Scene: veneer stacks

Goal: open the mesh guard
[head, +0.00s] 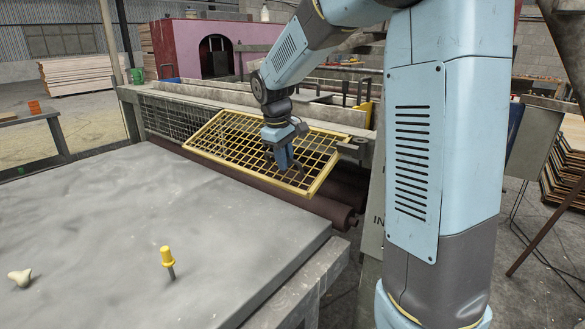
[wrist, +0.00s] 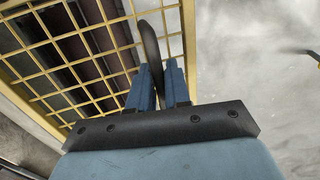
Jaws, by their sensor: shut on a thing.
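The mesh guard (head: 222,138) is a yellow frame with a square grid, on the front of the long machine. It stands tilted out from the machine, above dark rollers. My gripper (head: 285,168) is at the guard's right half, close to its outer edge. In the wrist view, the guard (wrist: 190,42) fills the upper left, and the blue jaws of my gripper (wrist: 160,88) are closed around a dark, upright handle (wrist: 149,44) beside the yellow edge bar. The jaws hide the handle's lower part.
A grey table (head: 130,240) fills the front left. On it are a yellow-topped peg (head: 168,260) and a pale knob-like piece (head: 20,277). Dark rollers (head: 335,210) lie under the guard. An orange item (head: 35,107) sits on a bench at left.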

